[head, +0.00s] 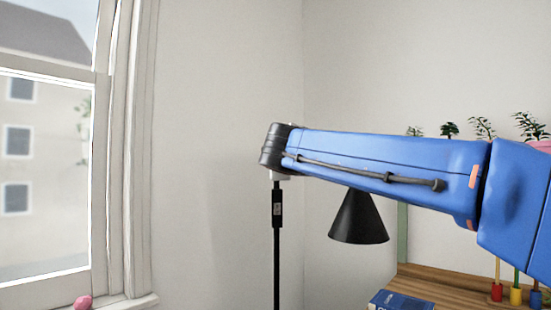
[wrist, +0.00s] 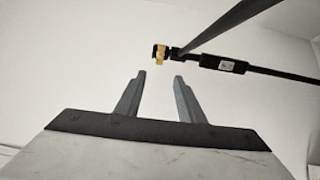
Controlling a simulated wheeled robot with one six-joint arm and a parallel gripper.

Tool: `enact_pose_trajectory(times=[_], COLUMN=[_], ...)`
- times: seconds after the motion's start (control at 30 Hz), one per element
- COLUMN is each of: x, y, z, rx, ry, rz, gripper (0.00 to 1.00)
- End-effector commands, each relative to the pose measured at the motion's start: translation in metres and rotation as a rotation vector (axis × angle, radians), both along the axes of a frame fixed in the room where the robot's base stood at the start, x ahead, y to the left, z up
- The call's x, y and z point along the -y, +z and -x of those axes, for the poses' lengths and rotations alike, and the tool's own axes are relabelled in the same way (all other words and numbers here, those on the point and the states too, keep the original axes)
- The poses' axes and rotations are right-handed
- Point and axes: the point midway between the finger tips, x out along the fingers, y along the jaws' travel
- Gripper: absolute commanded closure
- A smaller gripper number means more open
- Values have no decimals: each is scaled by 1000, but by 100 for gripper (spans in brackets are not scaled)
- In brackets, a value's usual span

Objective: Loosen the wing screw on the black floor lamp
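The black floor lamp shows in the head view as an upright pole (head: 277,255) and a black cone shade (head: 358,218). My blue arm crosses in front of its upper part, so the joint and my gripper are hidden there. In the wrist view the lamp's dark pole (wrist: 275,72) and a thicker dark bar (wrist: 225,28) meet at a black joint. A small brass-coloured wing screw (wrist: 160,53) sits at the left end of that joint. My gripper (wrist: 161,78) is open and empty. Its two grey fingers point toward the wing screw, apart from it.
A wooden shelf (head: 450,290) stands at the lower right with a blue book (head: 400,300), coloured pegs (head: 515,296) and several small plants behind my arm. A window (head: 45,170) is on the left, with a pink object (head: 83,302) on its sill. Bare wall lies behind the lamp.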

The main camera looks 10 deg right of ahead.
Motion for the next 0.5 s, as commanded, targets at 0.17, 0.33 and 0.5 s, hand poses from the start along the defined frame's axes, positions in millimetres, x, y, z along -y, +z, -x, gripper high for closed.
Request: enact_pose_trajectory(times=[0.17,0.33,0.5], x=[-5,-5,-5], y=[0,0,0], z=[24,34,35], rx=[1,0,0], ry=[2,-1,-1], rz=[0,1,0], gripper=[65,65,65])
